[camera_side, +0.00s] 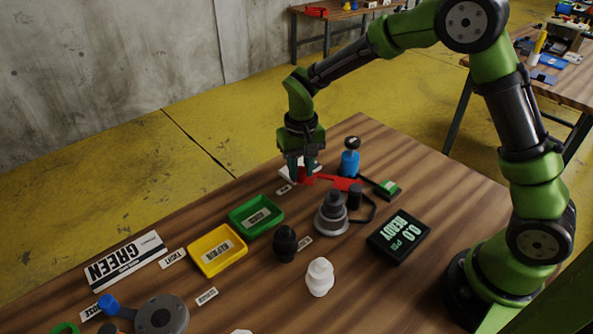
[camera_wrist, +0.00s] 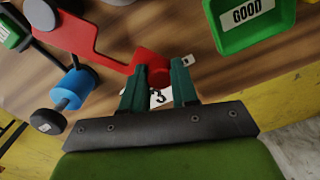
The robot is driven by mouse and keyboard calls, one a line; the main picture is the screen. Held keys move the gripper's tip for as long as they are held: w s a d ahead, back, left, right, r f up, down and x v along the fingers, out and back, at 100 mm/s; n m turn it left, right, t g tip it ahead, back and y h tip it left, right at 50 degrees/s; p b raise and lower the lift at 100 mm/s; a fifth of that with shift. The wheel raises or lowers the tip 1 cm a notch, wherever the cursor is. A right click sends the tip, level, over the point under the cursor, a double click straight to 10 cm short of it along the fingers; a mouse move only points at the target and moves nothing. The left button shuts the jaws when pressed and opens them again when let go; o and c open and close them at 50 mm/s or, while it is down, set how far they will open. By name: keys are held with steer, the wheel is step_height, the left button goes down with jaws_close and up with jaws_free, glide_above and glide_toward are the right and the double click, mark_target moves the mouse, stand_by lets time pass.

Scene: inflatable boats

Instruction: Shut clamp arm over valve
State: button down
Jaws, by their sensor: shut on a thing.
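The red clamp arm (camera_side: 345,183) lies near the far edge of the wooden table. Its flat plate and narrow bar show in the wrist view (camera_wrist: 75,35). My gripper (camera_side: 305,178) is low over the table, its green fingers shut on the rounded red end (camera_wrist: 153,64) of the bar. A blue cylinder with a black knob (camera_side: 350,163) stands just behind the arm. A grey stepped fixture (camera_side: 332,213) and a dark cylinder (camera_side: 355,196) stand in front of it. I cannot tell which part is the valve; none is labelled so.
A green GOOD tray (camera_side: 237,226) and a yellow REPAIR tray (camera_side: 197,262) lie to the left. A black display reading 0.0 READY (camera_side: 420,237) lies right. Black and white pieces (camera_side: 320,277) stand in front. A white plate (camera_side: 286,173) lies by my gripper.

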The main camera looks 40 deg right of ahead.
steer(key=shift+s+a+r+n, duration=0.1)
steer(key=shift+s+a+n, duration=0.2)
steer(key=shift+a+n, duration=0.2)
steer(key=s+a+n, duration=0.1)
steer(key=s+n, duration=0.1)
steer(key=s+a+n, duration=0.2)
steer(key=s+n, duration=0.1)
steer(key=s+a+n, duration=0.2)
steer(key=s+n, duration=0.1)
steer(key=shift+s+n, duration=1.25)
steer(key=shift+n, duration=0.15)
steer(key=shift+a, duration=0.1)
steer(key=c, duration=0.8)
jaws_free()
steer(key=shift+c, duration=0.2)
step_height(320, 180, up, 17)
